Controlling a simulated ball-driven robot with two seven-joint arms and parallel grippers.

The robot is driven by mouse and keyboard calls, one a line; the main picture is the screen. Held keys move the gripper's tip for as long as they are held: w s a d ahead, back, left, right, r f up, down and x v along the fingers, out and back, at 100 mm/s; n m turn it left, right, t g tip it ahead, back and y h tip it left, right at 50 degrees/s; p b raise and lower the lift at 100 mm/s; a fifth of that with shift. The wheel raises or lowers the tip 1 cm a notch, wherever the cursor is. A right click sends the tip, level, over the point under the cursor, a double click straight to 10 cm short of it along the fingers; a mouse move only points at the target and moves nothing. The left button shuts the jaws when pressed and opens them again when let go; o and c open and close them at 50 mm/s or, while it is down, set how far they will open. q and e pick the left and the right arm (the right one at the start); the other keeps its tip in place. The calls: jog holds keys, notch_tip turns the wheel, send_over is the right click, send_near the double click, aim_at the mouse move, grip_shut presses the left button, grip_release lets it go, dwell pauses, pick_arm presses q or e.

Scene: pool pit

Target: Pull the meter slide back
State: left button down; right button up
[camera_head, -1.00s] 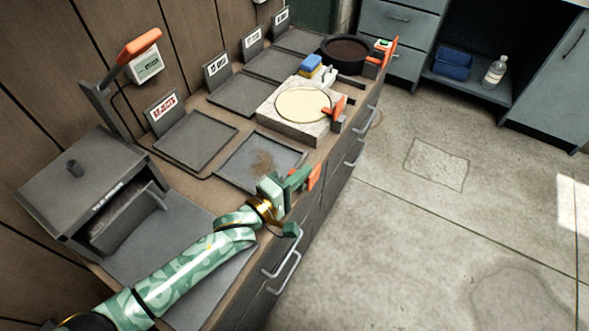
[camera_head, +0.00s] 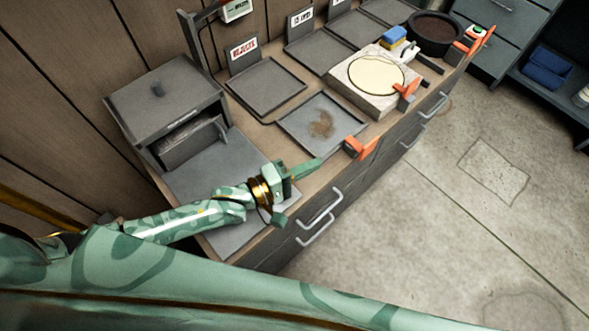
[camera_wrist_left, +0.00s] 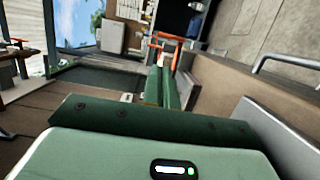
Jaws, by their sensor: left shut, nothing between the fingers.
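No part carries a readable meter slide label, so I cannot tell which one it is. An orange-tabbed part (camera_head: 363,148) stands at the front edge of the counter, by a grey tray (camera_head: 290,126) with a brown smear. My left gripper (camera_head: 317,163) is shut and empty over the front of the counter. Its fingertips point at the orange-tabbed part, with a small gap to the left of it. In the left wrist view the shut green fingers (camera_wrist_left: 166,72) show in the middle, with orange parts beyond them. My right gripper is out of view.
A grey box with an open-fronted drawer (camera_head: 187,143) stands at the left. A pale block (camera_head: 345,92) with a round cream disc and a dark round pan (camera_head: 434,32) stand farther along. Metal handles (camera_head: 318,218) stick out from the cabinet front. The floor at right is clear.

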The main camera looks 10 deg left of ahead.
pick_arm(q)
jog(key=shift+v, duration=1.75)
